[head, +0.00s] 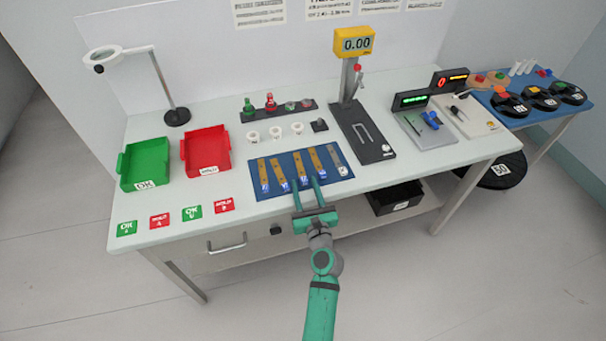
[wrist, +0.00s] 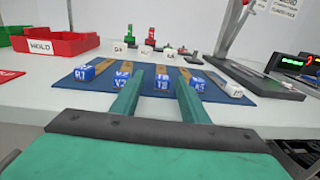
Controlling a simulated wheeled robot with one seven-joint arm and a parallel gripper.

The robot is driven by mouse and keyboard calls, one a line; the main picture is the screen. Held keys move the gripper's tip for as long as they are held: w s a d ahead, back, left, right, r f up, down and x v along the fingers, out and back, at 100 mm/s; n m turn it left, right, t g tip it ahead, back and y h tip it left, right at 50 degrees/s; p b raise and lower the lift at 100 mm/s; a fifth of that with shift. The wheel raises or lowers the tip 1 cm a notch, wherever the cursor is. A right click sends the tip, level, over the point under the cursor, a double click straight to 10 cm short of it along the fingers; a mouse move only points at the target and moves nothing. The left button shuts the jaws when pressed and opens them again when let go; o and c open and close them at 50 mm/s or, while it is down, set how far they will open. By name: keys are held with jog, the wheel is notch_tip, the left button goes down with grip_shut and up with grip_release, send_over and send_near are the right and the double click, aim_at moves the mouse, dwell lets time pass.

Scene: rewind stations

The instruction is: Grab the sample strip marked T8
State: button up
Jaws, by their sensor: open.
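The strip marked T8 (wrist: 163,80) has a blue-and-white labelled end block and a tan body. It lies on a dark blue mat (wrist: 257,87), third from the left in a row of strips. In the head view this third strip (head: 299,167) lies on the same mat (head: 258,160). My gripper (head: 308,185) is open at the mat's front edge, fingers pointing at the row. In the wrist view my gripper (wrist: 157,82) has one finger on each side of the T8 block, with nothing clamped. Exact depth is unclear.
Neighbouring strips are marked R1 (wrist: 84,73), another partly hidden by the left finger (wrist: 121,75), and R5 (wrist: 198,84). A grey-bodied strip (head: 338,158) lies at far right.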

aim_at(300, 167)
jog(key=shift+w, duration=1.15)
jog(key=shift+d, duration=0.35)
jog(key=shift+a, duration=0.15)
jog(key=c, duration=0.9)
jog(key=shift+s+a, duration=0.1)
jog(key=shift+a, duration=0.25)
grip_shut()
